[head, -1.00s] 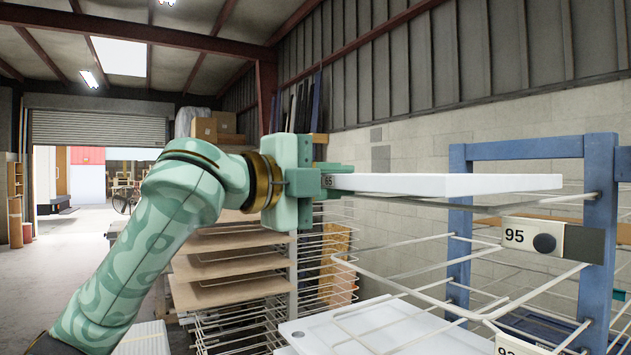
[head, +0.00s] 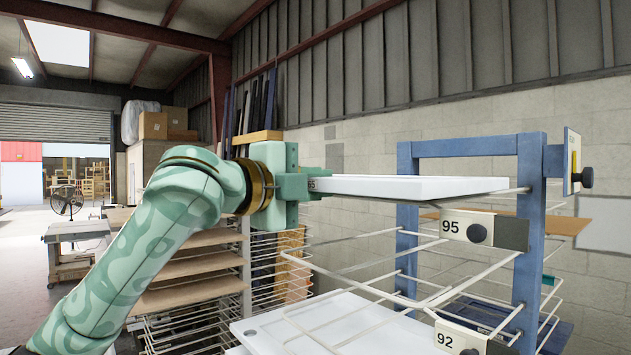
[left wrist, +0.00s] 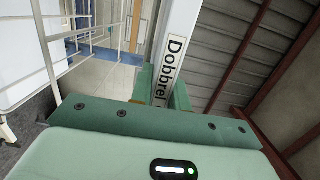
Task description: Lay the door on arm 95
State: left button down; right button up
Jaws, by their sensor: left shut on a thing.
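My left gripper (head: 308,186) is shut on the near end of a white door (head: 415,187), held roughly level. The door reaches right toward the blue rack post, and a thin wire bar runs just beneath it. In the left wrist view the door (left wrist: 188,22) runs up from the jaws (left wrist: 165,90) and bears a label reading "Dobbre", partly hidden. The plate for arm 95 (head: 465,226) is on the blue rack, lower than the door. Whether the door touches any wire is unclear. My right gripper is out of view.
The blue rack frame (head: 530,215) has several wire arms and a plate 92 (head: 458,337). A white panel (head: 345,325) lies lower down. A rack of brown boards (head: 190,265) stands behind my arm. Open floor is at far left.

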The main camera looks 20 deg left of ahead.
pick_arm(q)
jog(key=shift+d, duration=0.1)
jog(key=shift+f, duration=0.15)
dwell(0.4)
jog(key=c, duration=1.3)
grip_release()
jog(key=shift+o, duration=0.2)
jog(key=shift+f, duration=0.15)
jog(key=shift+s, duration=0.1)
jog(key=a+v, duration=0.1)
jog(key=v, duration=0.8)
jog(key=shift+w, duration=0.3)
